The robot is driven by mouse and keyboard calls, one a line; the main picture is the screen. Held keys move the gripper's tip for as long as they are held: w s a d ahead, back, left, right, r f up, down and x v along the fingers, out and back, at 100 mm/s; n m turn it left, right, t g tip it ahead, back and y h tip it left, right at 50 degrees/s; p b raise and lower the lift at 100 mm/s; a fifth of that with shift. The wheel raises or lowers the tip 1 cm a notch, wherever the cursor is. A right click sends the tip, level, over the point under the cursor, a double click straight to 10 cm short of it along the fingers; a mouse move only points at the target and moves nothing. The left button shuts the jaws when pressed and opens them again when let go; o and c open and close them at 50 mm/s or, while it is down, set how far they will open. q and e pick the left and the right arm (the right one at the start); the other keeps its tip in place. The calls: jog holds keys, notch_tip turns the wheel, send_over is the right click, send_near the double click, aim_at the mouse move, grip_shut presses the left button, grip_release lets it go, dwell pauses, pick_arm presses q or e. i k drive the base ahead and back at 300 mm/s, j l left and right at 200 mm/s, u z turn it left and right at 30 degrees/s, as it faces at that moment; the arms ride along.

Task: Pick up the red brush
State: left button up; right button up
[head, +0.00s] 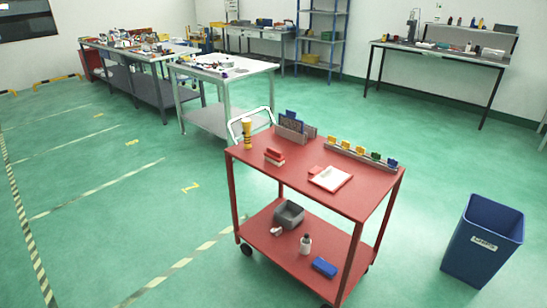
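A small red object with a pale lower edge (274,156), which looks like the red brush, lies on the red top of a cart (250,168), left of its middle. It is small in the picture, so its bristles cannot be told clearly. A smaller flat red piece (316,169) lies to its right, beside a white sheet or pad with red edges (331,179). Neither of my grippers shows in the head view, and nothing is seen touching the red objects.
On the cart top stand a yellow bottle-like item (247,133), a grey holder (291,130) and a rack of coloured pieces (359,151). The lower shelf holds a grey bin (289,214) and a blue box (324,267). A blue waste bin (482,243) stands right; green floor left is clear.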

aim_at(274, 156)
jog(key=i+u, duration=0.25)
jog(key=i, duration=0.3)
jog(key=i+l+u, duration=0.1)
jog(key=i+u, duration=0.2)
jog(key=i, duration=0.2)
jog(key=i+l+u, duration=0.25)
jog(key=i, duration=0.3)
jog(key=i+l+u, duration=0.25)
jog(key=i, duration=0.25)
jog(key=l, duration=0.1)
